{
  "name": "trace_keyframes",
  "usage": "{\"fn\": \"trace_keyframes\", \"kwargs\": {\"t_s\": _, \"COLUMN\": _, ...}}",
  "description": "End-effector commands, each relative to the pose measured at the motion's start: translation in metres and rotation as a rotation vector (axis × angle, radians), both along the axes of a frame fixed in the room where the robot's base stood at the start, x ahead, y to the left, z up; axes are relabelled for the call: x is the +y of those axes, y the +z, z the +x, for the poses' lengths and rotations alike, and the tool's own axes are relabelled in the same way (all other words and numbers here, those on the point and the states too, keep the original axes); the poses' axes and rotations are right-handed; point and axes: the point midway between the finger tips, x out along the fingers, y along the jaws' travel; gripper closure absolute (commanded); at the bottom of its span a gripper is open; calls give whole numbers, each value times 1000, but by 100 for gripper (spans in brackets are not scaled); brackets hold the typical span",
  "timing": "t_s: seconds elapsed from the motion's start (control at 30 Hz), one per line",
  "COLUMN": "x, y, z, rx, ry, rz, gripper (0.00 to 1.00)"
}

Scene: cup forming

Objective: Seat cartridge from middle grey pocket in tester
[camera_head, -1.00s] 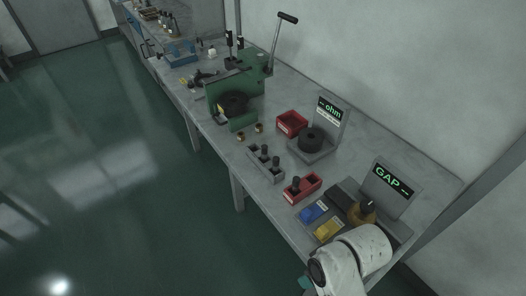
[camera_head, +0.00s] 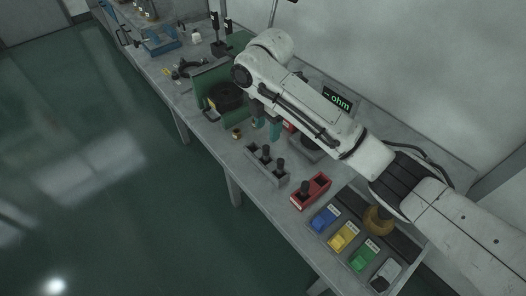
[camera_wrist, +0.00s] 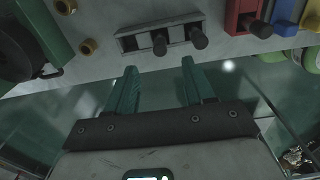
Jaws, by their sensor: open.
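A grey pocket block (camera_head: 268,173) stands on the bench. A dark cartridge stands in its middle pocket (camera_head: 266,152) and another in its right pocket (camera_head: 280,165); the left pocket looks empty. In the wrist view the block (camera_wrist: 129,43), the middle cartridge (camera_wrist: 159,43) and the right cartridge (camera_wrist: 198,37) show beyond the fingertips. My gripper (camera_head: 266,125) is open and empty, above and behind the block. Its teal fingers also show in the wrist view (camera_wrist: 159,68). A unit with an "ohm" display (camera_head: 337,98) stands behind my arm, its base mostly hidden.
A red block (camera_head: 318,193) holding a dark cartridge (camera_head: 304,187) stands to the right. Blue (camera_head: 323,219), yellow (camera_head: 343,237) and green (camera_head: 365,254) trays line the front edge. A green press with a black disc (camera_head: 226,96) and a brass ring (camera_head: 237,133) are left.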

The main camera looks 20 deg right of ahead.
Motion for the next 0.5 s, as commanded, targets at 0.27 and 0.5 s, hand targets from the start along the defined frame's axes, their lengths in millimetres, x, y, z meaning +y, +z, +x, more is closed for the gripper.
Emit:
{"fn": "trace_keyframes", "kwargs": {"t_s": 0.27, "x": -6, "y": -29, "z": 1, "rx": 9, "ry": 17, "rz": -15, "gripper": 47}}
{"fn": "trace_keyframes", "kwargs": {"t_s": 0.5, "x": -5, "y": -53, "z": 1, "rx": 7, "ry": 16, "rz": -15, "gripper": 47}}
